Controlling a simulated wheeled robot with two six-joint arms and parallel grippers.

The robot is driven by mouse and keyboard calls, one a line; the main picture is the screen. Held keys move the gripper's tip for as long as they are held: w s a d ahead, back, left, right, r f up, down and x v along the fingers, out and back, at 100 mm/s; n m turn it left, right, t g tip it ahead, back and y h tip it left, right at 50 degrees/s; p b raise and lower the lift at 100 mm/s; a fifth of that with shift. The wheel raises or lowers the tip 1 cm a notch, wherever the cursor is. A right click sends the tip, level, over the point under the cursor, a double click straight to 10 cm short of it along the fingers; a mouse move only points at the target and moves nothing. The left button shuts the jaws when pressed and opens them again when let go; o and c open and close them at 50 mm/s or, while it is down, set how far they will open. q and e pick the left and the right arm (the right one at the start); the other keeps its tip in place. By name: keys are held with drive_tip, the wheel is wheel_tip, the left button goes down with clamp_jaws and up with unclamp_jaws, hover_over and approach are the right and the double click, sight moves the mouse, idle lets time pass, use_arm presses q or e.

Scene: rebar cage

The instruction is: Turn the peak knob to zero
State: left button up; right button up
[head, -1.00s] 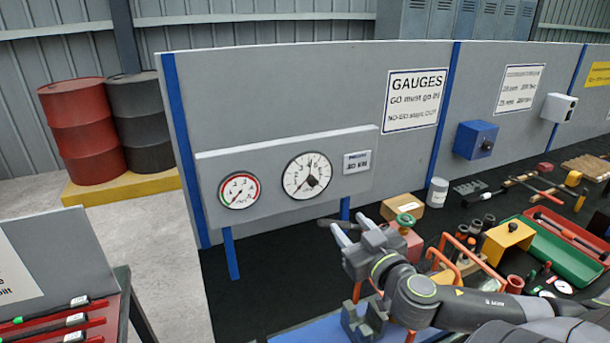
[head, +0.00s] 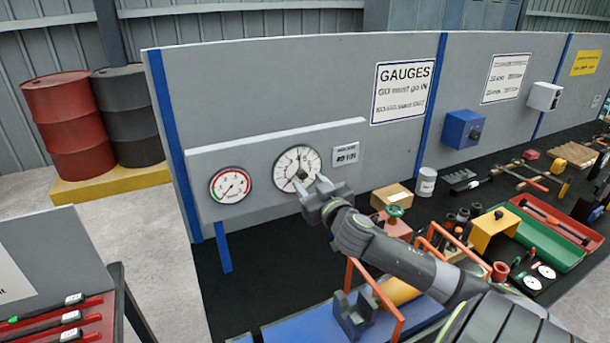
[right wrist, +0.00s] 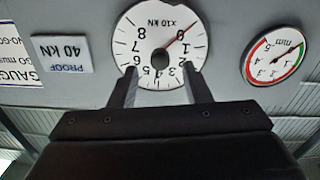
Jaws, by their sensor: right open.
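The large white dial gauge (head: 292,162), marked x10 kN, is set in the grey panel. It is upside down in the right wrist view (right wrist: 148,27). A small dark knob (right wrist: 160,59) sits at its centre, with a thin red pointer (right wrist: 181,35) reaching to the upper right there. My right gripper (head: 312,184) is in front of the dial's lower right part. In the right wrist view its two fingers (right wrist: 158,73) are spread, one on each side of the knob, with nothing between them. I cannot tell whether they touch the dial. My left gripper is not in view.
A smaller red and green rimmed gauge (head: 230,186) is left of the dial, and a proof 40 kN plate (head: 346,155) is right of it.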

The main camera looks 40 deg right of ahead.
sight(303, 176)
drive_tip(key=shift+p+x, duration=0.35)
drive_tip(key=shift+x, duration=1.45)
clamp_jaws()
